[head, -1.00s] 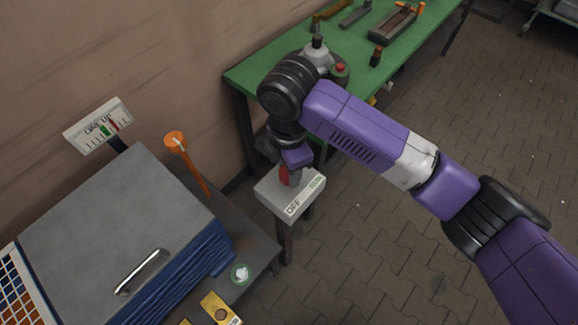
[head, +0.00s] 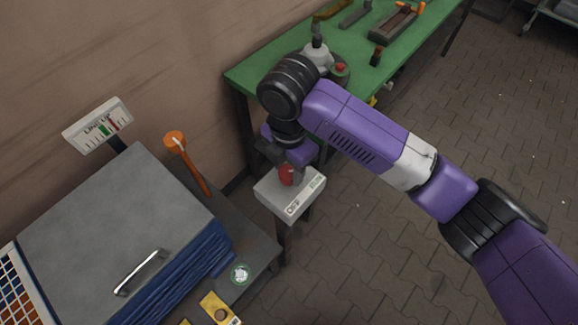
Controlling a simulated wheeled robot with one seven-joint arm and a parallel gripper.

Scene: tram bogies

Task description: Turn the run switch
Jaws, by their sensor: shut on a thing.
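The run switch is a red knob (head: 286,176) on top of a pale grey box (head: 307,195) on a post. My gripper (head: 285,168) reaches down from above and is shut on the red knob. The wrist and fingers hide part of the knob, so its exact pointing direction cannot be told.
A green workbench (head: 350,50) with tools stands behind my arm.

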